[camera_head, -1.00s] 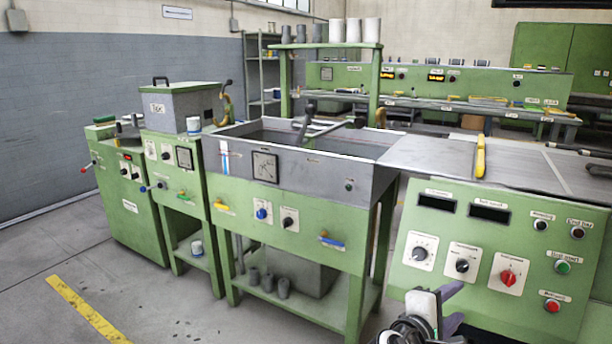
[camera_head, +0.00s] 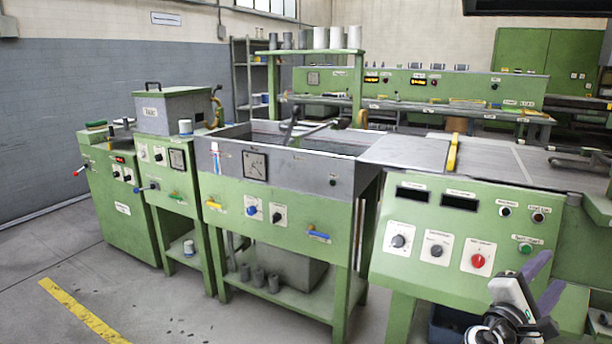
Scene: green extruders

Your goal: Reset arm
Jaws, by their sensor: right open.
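My right gripper (camera_head: 546,277) is at the lower right of the head view, in front of the lower right part of the green control panel (camera_head: 405,262). It has a pale body and two dark purple fingers that point up and to the right. The fingers are apart, with nothing visible between them. The gripper hides the lower right corner of the panel, below the green button (camera_head: 525,248). My left gripper is not in view.
A green bench with a grey metal trough (camera_head: 300,165) stands left of the panel. A yellow bar (camera_head: 452,152) lies on the grey top above the panel. Green cabinets (camera_head: 118,205) stand further left. The floor (camera_head: 150,320) at front left is clear, with a yellow stripe.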

